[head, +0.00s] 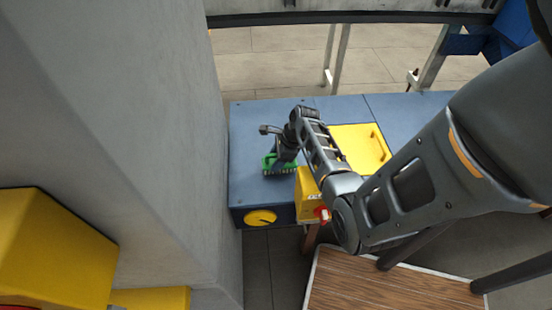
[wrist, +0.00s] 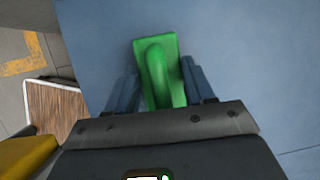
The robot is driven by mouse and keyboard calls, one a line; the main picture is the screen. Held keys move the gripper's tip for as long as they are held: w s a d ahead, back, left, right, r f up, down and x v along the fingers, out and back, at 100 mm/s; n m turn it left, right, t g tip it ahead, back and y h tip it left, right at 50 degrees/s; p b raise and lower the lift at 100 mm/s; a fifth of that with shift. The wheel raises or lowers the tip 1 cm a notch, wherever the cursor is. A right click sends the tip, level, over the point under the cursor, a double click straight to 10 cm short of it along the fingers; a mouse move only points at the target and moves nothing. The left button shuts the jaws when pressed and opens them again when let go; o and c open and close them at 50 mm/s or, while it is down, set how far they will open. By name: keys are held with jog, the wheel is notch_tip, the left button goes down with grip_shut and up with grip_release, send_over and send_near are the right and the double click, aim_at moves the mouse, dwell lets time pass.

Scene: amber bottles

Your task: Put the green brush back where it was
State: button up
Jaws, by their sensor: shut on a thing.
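The green brush (head: 271,164) is at the left part of the blue bench top (head: 250,130). Its bristles show along its front edge and appear to be at or just above the surface; I cannot tell whether they touch. My gripper (head: 284,156) is shut on the brush from above. In the wrist view the brush (wrist: 155,60) lies between the two fingers of my gripper (wrist: 162,88), its far end sticking out beyond them over plain blue surface. The brush's near end is hidden by the gripper body.
A yellow round disc (head: 261,217) is on the bench's front face. A grey wall (head: 150,120) rises at the left. The bench top left of the brush is clear.

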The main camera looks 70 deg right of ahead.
jog(key=o, duration=1.1)
jog(key=p+v, duration=0.1)
jog(key=v, duration=1.1)
jog(key=shift+p, duration=0.4)
